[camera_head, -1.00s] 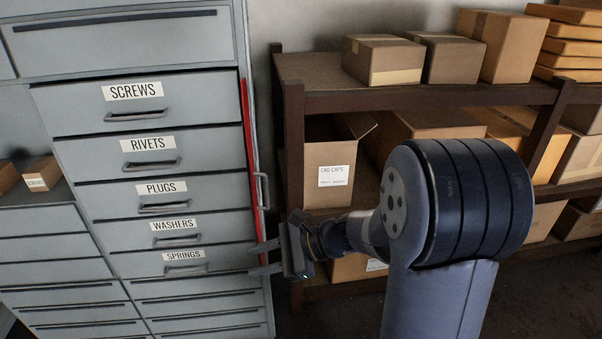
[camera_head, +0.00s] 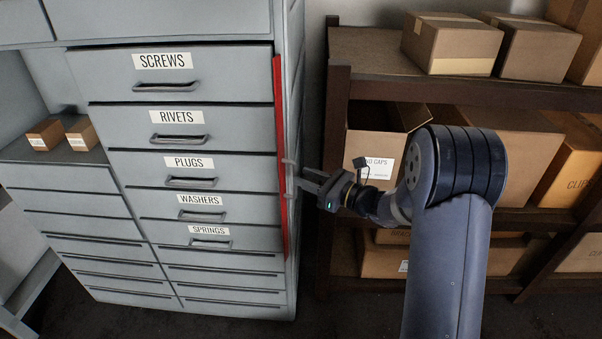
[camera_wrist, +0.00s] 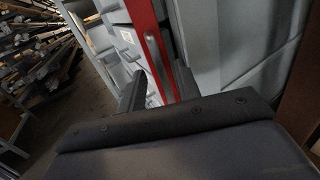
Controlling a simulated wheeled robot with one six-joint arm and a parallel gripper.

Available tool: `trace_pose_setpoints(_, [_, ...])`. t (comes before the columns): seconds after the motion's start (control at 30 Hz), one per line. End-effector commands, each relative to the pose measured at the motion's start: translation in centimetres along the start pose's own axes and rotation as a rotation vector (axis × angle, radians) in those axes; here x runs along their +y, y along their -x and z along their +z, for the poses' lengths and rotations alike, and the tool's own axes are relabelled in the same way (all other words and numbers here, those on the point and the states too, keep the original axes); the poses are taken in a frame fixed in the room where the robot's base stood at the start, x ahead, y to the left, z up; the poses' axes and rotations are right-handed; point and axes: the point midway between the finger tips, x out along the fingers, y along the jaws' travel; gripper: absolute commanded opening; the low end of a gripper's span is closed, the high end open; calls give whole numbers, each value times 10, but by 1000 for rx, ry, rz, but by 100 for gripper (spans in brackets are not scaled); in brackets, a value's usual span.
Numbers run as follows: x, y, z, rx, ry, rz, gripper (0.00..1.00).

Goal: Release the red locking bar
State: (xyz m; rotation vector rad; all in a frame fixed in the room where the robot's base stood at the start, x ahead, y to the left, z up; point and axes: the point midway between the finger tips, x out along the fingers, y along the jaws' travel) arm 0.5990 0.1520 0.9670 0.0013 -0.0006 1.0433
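The red locking bar (camera_head: 279,160) runs upright along the right edge of the grey cabinet's labelled drawers. A grey handle (camera_head: 290,176) stands out beside it. In the wrist view the red bar (camera_wrist: 146,18) and the grey handle (camera_wrist: 156,56) lie ahead, in line with the gap between the fingers. My gripper (camera_head: 301,179) is just right of the handle, with its fingers apart and pointing left toward it. In the wrist view the two fingers (camera_wrist: 160,78) are spread with nothing clearly clamped. I cannot tell whether the fingertips touch the handle.
The drawers, labelled screws (camera_head: 163,62) to springs (camera_head: 209,230), are shut. A brown shelf (camera_head: 425,92) with cardboard boxes stands to the right, close behind my arm. Two small boxes (camera_head: 62,134) sit on the lower cabinet at left. Dark floor lies between cabinet and shelf.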

Motion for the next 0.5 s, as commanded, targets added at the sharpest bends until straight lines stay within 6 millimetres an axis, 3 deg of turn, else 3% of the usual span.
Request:
trace_pose_setpoints(0.2, [0,-21,0,1,0,1,32])
trace_pose_setpoints(0.5, [0,-24,0,1,0,0,32])
